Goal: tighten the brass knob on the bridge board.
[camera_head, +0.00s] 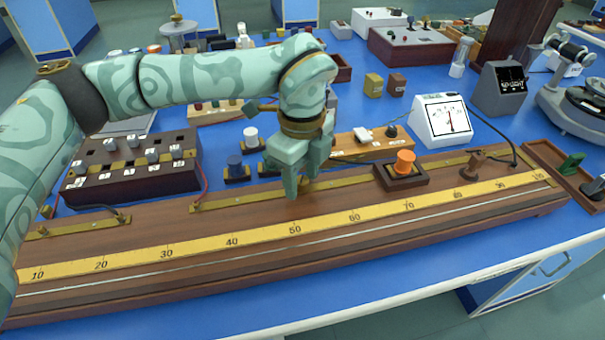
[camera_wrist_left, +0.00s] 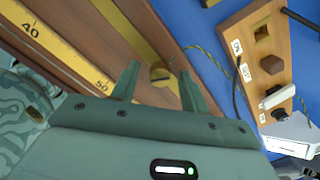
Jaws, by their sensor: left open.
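The bridge board (camera_head: 240,220) is a long dark wooden board with a yellow number scale and brass strips along its far side. The brass knob (camera_wrist_left: 159,74) shows in the left wrist view as a small round disc on the board's brass strip. My left gripper (camera_wrist_left: 158,80) is open, and its two fingertips appear on either side of the knob; I cannot tell whether they touch it. In the head view my left gripper (camera_head: 299,190) points down over the brass strip near the middle of the board and mostly hides the knob. My right gripper is not in view.
An orange knob on a dark block (camera_head: 404,163) stands on the board to the right. Behind are a dark resistance box (camera_head: 130,185), a wooden key board (camera_head: 375,147) with wires and a white meter (camera_head: 441,120). The board's near side is clear.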

